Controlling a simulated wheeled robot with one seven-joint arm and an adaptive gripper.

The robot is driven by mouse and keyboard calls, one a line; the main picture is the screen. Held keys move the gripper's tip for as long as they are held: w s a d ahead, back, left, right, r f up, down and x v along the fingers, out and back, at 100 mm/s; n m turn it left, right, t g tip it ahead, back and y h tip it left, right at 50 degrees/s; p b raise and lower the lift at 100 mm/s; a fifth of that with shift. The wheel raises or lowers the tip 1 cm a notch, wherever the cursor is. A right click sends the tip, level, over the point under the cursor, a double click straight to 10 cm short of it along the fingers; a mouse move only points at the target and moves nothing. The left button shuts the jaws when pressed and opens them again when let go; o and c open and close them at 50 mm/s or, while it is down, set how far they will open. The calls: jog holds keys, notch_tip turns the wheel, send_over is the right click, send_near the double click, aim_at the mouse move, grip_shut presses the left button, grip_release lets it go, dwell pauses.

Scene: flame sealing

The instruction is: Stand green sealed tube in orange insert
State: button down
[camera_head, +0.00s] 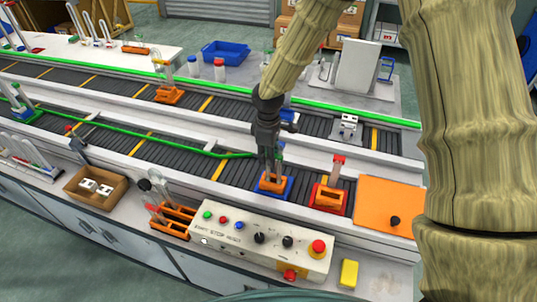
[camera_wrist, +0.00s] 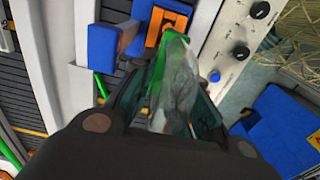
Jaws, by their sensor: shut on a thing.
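My gripper (camera_head: 270,168) is shut on the green sealed tube, directly over an orange insert (camera_head: 272,184) in a blue base (camera_head: 266,194). In the wrist view, the green sealed tube (camera_wrist: 178,70), glassy with a green part, lies between the dark fingers (camera_wrist: 178,100). Its far end reaches toward the orange insert (camera_wrist: 153,26). The fingers hide much of the tube in the head view. I cannot tell whether its end is inside the insert or just above it.
Close right stands a red base with an orange insert (camera_head: 328,197) and a red-capped tube (camera_head: 337,170). An orange plate (camera_head: 385,205) lies farther right. A control box (camera_head: 262,243) with buttons is in front. Orange racks (camera_head: 170,230) and a box (camera_head: 95,190) stand left.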

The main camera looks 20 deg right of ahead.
jog(key=shift+f+b, duration=0.4)
jog(key=shift+f, duration=0.5)
dwell(0.5)
jog(key=c, duration=1.3)
grip_release()
jog(key=shift+r, duration=0.1)
notch_tip(320, 180, up, 12)
jog(key=shift+f, duration=0.1)
jog(key=shift+r+p, duration=1.95)
jog(key=shift+r, duration=2.55)
